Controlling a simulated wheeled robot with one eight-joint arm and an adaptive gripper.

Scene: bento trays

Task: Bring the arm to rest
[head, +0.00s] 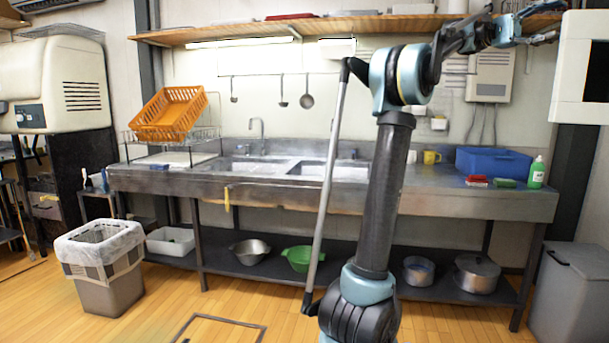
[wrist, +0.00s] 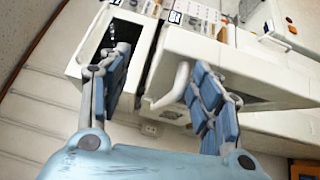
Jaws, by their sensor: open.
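My arm stands upright in the middle of the head view, with its upper part bent to the right. My gripper (head: 545,28) is at the top right of the head view, high up near the wooden shelf and the white appliance. In the wrist view my gripper (wrist: 160,95) shows two blue-padded fingers spread wide apart. It is open, and nothing is between the fingers. White cabinets or appliances lie beyond the fingers, apart from them as far as I can tell.
A steel sink counter (head: 240,190) runs across the back, with an orange rack (head: 168,112) and a blue bin (head: 493,162) on it. The wooden shelf (head: 230,35) and a white appliance (head: 580,95) are close to the raised arm. A trash bin (head: 103,262) stands left; the front floor is mostly clear.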

